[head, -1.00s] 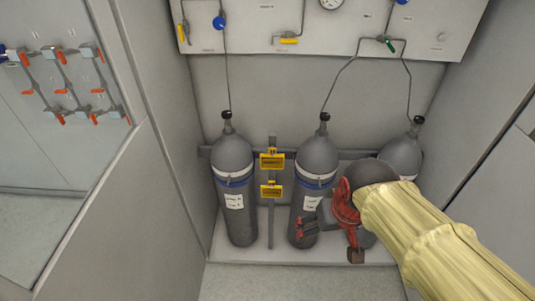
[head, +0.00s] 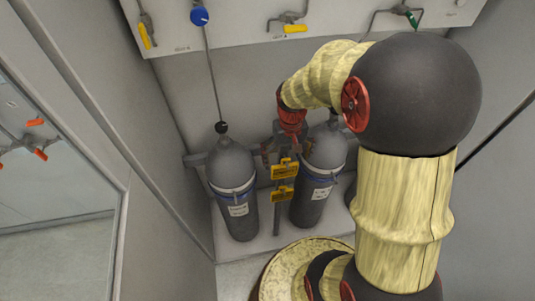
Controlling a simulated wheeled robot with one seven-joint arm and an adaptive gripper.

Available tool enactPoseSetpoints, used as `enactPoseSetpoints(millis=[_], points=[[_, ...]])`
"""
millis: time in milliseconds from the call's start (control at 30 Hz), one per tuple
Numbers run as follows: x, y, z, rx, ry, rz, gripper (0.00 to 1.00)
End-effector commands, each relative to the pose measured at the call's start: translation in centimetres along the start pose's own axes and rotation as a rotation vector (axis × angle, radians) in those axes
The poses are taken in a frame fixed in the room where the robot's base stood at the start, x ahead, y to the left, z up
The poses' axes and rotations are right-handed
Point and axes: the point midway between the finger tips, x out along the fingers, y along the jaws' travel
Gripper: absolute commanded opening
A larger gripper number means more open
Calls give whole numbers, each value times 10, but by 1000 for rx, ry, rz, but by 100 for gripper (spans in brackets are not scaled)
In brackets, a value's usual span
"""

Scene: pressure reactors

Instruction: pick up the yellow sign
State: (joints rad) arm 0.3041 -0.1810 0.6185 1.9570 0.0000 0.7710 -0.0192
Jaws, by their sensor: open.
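Two small yellow signs with dark print hang one above the other on a grey post between two gas cylinders in the head view: the upper yellow sign (head: 285,170) and the lower yellow sign (head: 283,194). My gripper (head: 282,154) is open and points down at the top of the post, just above the upper sign. Its red wrist shows, and its dark fingers are small and partly lost against the post and cylinders. I cannot tell whether they touch the sign.
A grey cylinder (head: 232,185) stands left of the signs and another cylinder (head: 318,190) stands close on the right, its top partly behind my arm. A panel with valves (head: 300,15) is above. A grey side wall (head: 140,130) bounds the left.

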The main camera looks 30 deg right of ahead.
Motion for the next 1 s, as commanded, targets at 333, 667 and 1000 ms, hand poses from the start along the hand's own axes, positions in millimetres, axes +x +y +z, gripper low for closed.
enactPoseSetpoints(millis=[333,667,1000], points=[[24,0,-8,-5,23,0,95],[61,-1,-5,-5,22,0,95],[75,-1,-6,-5,25,1,95]])
